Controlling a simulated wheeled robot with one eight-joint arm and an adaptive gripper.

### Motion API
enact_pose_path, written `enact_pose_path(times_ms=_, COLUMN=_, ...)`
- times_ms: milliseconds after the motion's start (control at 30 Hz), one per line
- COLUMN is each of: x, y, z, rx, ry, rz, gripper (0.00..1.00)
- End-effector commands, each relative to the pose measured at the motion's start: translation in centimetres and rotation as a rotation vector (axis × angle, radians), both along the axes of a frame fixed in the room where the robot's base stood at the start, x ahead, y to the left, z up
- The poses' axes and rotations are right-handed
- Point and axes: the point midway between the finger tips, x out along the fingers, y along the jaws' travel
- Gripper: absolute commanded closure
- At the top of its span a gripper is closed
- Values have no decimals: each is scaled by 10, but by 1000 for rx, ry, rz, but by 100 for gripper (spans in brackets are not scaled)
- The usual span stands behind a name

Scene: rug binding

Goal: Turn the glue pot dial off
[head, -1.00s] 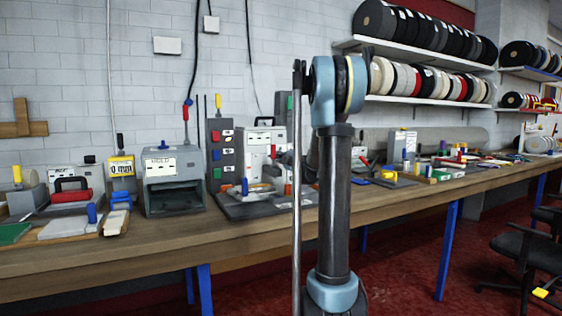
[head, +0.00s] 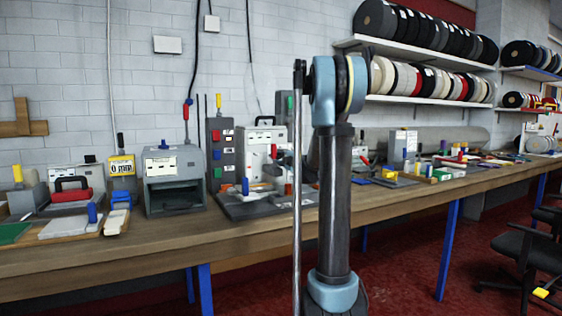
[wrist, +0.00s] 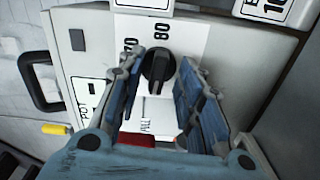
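The glue pot's dial (wrist: 158,66) is a round black knob with a raised grip on a white scale plate, where "80" is legible. My gripper (wrist: 161,75) is open, with one blue-grey finger on each side of the knob. Whether the fingers touch the knob I cannot tell. The dial's exact setting is unclear. The pale grey housing (wrist: 82,40) carries a "POT" label and a black handle.
A dark grey switch panel (head: 222,155) with coloured buttons stands left of the white unit. A grey box machine (head: 173,180) stands further left. The workbench (head: 245,232) has a bare front strip. Shelves of rolls (head: 425,82) hang at the right.

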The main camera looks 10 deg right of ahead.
Motion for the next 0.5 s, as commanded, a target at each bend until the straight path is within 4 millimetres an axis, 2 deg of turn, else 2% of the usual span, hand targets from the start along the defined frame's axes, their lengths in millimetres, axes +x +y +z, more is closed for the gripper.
enact_pose_path(times_ms=267, x=-9, y=-4, z=0, rx=1, ry=1, rz=-2, gripper=67)
enact_pose_path(times_ms=500, x=-44, y=-15, z=0, rx=0, ry=0, rz=-3, gripper=67)
